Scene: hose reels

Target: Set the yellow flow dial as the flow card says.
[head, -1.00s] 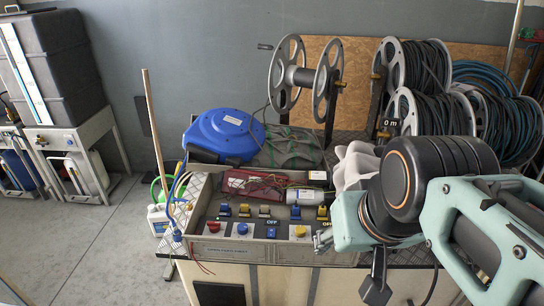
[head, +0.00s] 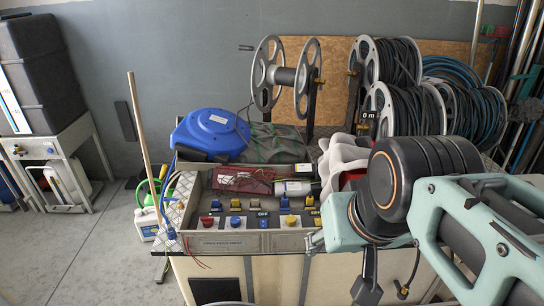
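The yellow dial (head: 291,220) is a round knob on the sloped front of the grey control box (head: 262,243), right of a blue knob (head: 235,222) and a red knob (head: 209,222). Its pointer setting is too small to read. I cannot make out a flow card with readable text. The end of my arm, with my gripper (head: 317,240), is at the box's front right corner, right of and below the yellow dial in the picture. Its fingers are mostly hidden or too small to judge. I see nothing held.
Switches with yellow or blue levers (head: 284,203) line the box above the knobs. A blue hose reel (head: 213,132) stands behind at left, an empty metal reel (head: 287,75) at the back. Wound reels (head: 417,110) and a white crumpled object (head: 345,158) are at right.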

